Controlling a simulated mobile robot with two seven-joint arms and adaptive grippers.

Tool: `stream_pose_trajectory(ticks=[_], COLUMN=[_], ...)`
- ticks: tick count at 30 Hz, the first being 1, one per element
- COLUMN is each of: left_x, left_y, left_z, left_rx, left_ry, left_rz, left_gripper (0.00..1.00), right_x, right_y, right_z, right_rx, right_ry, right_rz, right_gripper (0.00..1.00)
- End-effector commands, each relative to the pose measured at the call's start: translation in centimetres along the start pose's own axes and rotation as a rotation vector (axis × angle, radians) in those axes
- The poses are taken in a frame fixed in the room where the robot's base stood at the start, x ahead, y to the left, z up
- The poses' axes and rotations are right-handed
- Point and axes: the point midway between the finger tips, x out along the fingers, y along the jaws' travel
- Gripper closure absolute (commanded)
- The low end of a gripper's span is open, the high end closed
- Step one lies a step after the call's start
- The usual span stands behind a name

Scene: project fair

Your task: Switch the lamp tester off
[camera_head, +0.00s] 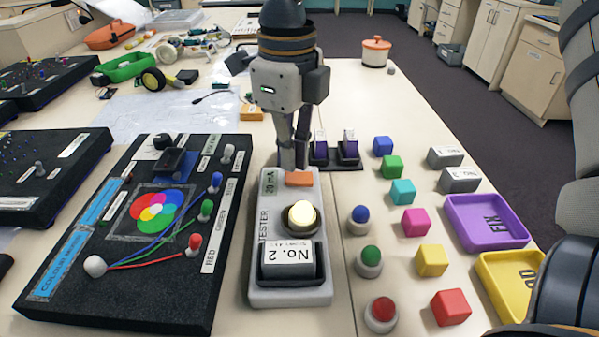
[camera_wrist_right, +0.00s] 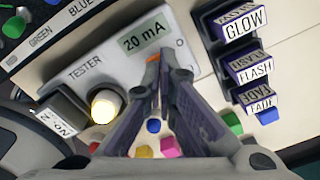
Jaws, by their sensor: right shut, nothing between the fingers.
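The lamp tester (camera_head: 290,293) is a pale grey box on the table. Its round lamp (camera_head: 301,216) glows yellow-white and its display (camera_head: 270,183) reads 20 mA, also legible in the right wrist view (camera_wrist_right: 144,42). A block marked No. 2 (camera_head: 289,260) sits in its near holder. An orange switch (camera_head: 299,179) is at its far end. My right gripper (camera_head: 293,165) is shut and empty, pointing down with its fingertips at the switch. The wrist view shows a bit of orange (camera_wrist_right: 153,57) at the tips; whether they touch is unclear. My left gripper is not in view.
A black colour-mixing board (camera_head: 60,235) stands close on the left. Several coloured cubes, such as a yellow one (camera_head: 431,260), and round buttons lie to the right, with purple (camera_head: 487,222) and yellow trays beyond. A rack with GLOW, FLASH and FADE blocks (camera_wrist_right: 255,68) stands behind the tester.

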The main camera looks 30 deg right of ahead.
Motion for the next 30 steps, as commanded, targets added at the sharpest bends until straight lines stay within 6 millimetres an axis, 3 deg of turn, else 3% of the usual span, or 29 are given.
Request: stream_pose_trajectory(ticks=[30], left_x=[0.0], left_y=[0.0], left_z=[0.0], left_rx=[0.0], left_ry=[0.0], left_rz=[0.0], left_gripper=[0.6], right_x=[1.5], right_y=[0.0], right_z=[0.0], right_rx=[0.001], right_ry=[-0.001], right_rz=[0.0], right_gripper=[1.0])
